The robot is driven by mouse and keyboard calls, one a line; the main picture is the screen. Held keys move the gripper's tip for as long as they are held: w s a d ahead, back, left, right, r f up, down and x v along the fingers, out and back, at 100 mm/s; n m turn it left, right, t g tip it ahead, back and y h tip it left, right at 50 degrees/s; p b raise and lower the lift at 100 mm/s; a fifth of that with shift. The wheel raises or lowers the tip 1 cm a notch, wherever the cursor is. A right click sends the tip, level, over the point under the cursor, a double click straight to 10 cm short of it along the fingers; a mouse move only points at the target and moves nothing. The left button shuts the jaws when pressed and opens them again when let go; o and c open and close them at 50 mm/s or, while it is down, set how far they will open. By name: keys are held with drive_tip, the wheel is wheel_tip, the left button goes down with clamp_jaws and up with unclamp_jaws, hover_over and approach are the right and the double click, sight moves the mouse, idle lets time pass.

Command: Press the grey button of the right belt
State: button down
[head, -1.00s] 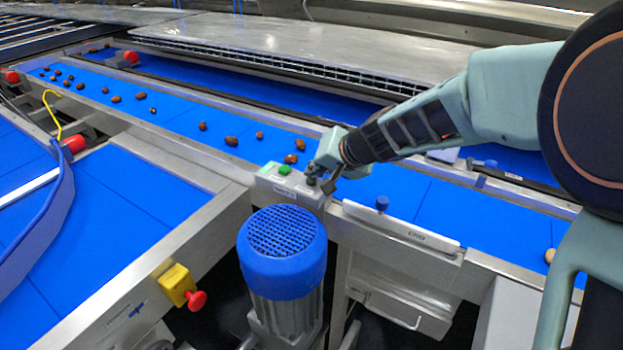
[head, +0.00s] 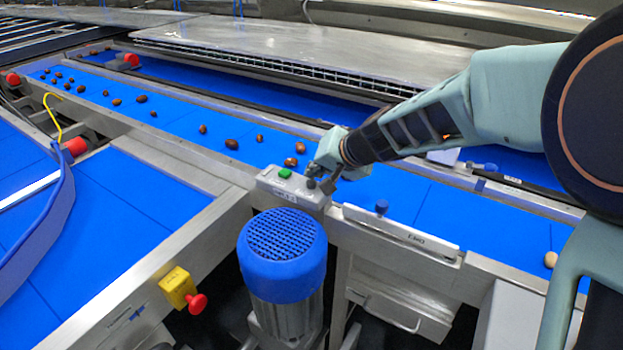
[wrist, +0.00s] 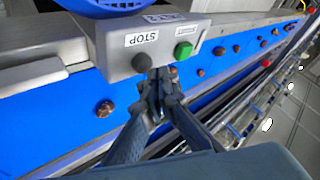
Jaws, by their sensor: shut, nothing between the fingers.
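The right belt's control box (head: 268,190) is a light grey box on the belt's near rail. It carries a green button (head: 285,173) and a dark grey button (head: 311,183). In the wrist view the grey button (wrist: 142,62) sits below a STOP label, left of the green button (wrist: 184,51). My gripper (head: 317,174) is shut and empty at the box's right end, beside the grey button. In the wrist view my gripper's fingertips (wrist: 159,74) are just right of the grey button. I cannot tell whether they touch it.
The blue belt (head: 410,195) carries several brown dates. A blue-topped motor (head: 282,250) stands in front of the box. A red stop button on a yellow box (head: 178,287) is at lower left.

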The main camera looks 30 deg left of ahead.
sight(315, 183)
drive_tip(key=shift+r, duration=0.3)
wheel_tip(315, 183, up, 5)
drive_tip(key=p, duration=0.4)
drive_tip(key=shift+d, duration=0.1)
idle(0.8)
